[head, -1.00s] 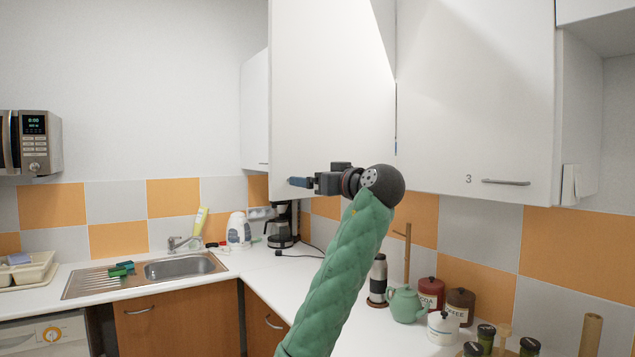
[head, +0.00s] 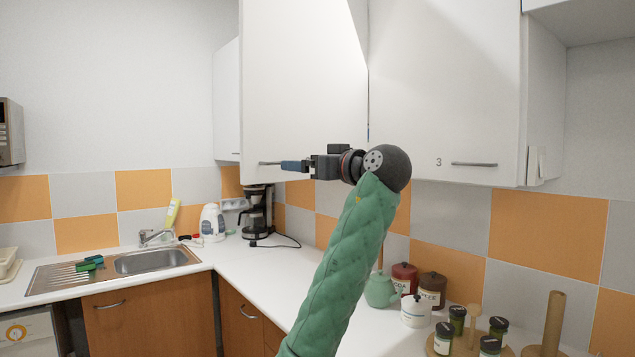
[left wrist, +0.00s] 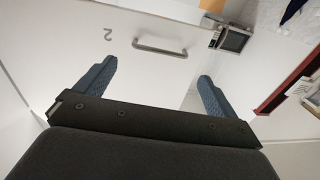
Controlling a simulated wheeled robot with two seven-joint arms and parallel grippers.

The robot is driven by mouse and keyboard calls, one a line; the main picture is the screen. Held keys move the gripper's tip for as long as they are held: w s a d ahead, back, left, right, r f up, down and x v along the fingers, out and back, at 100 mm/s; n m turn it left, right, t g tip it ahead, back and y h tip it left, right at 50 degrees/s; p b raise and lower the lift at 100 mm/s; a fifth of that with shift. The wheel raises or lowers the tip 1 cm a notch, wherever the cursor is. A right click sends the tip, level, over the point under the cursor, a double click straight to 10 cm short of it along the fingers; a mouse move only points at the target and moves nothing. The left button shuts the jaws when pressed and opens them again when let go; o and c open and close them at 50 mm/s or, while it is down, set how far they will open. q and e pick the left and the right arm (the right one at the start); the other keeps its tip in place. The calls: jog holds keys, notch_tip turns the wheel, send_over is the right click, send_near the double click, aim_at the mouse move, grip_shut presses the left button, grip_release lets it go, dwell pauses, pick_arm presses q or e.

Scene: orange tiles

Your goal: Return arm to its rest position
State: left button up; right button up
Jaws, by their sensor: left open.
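My left arm, in a green quilted sleeve, rises from the bottom middle of the head view. Its gripper (head: 293,166) points left in front of a white wall cabinet door (head: 300,80), near its lower edge. The door's bar handle (head: 269,163) shows just left of the fingertips. In the left wrist view my left gripper (left wrist: 155,80) has its two blue fingers wide apart with nothing between them. Beyond them is a white door marked 2 with a handle (left wrist: 160,47), apart from the fingers. My right gripper is not in view.
Cabinet door 3 (head: 445,90) is right of the arm. Below stand a green teapot (head: 381,289), canisters (head: 432,288) and several jars on the counter (head: 262,268). A coffee maker (head: 257,212), kettle (head: 212,222) and sink (head: 150,262) are to the left.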

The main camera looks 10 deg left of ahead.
pick_arm(q)
jog(key=s+d+r+m+t+h, duration=0.2)
jog(key=d+m+t+h, duration=0.25)
jog(key=m+h, duration=0.25)
jog(key=s+a+f+m+g+h, duration=0.25)
jog(key=s+f, duration=0.25)
jog(key=f, duration=1.1)
jog(key=s+a+f+m+g+h, duration=0.15)
jog(key=s+f+h, duration=0.25)
jog(key=f, duration=1.2)
jog(key=s+a+f+m+g+h, duration=0.1)
jog(key=s+f+m+g+h, duration=0.3)
jog(key=f, duration=1.2)
jog(key=s+a+f+n+g+y, duration=0.1)
jog(key=s+a+f+g, duration=0.1)
jog(key=s+f, duration=1.4)
jog(key=s+a+f+n+g+y, duration=0.1)
jog(key=s+f+g, duration=0.3)
jog(key=s+f, duration=1.3)
jog(key=shift+s+a+n, duration=0.4)
jog(key=shift+s+a, duration=0.2)
jog(key=shift+s, duration=0.6)
jog(key=shift+f, duration=0.1)
